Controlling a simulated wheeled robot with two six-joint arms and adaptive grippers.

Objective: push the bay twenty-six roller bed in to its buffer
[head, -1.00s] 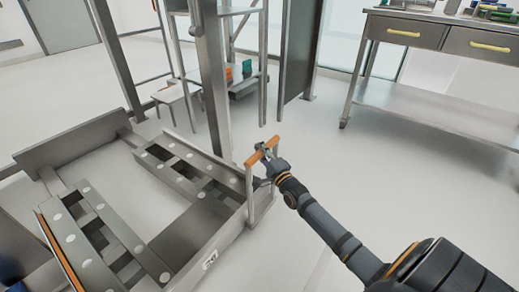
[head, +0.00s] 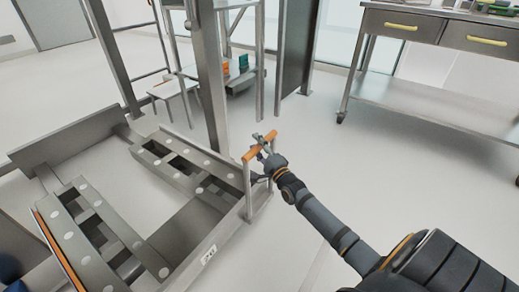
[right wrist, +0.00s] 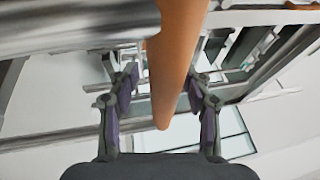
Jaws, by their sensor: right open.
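The roller bed (head: 195,262) lies low at the left in the head view, with two roller tracks, a back plate and a front plate marked 26. An upright handle with an orange-brown grip bar (head: 251,154) stands at its front right corner. My right gripper (head: 266,141) is at this handle. In the right wrist view the bar (right wrist: 176,70) runs between the two open fingers (right wrist: 160,95), with gaps showing on both sides. My left gripper is not in view.
A steel post (head: 209,80) rises just behind the bed. A shelf frame with a green and an orange bin (head: 243,63) stands farther back. A steel workbench with drawers (head: 440,95) is at the right. The floor between is clear.

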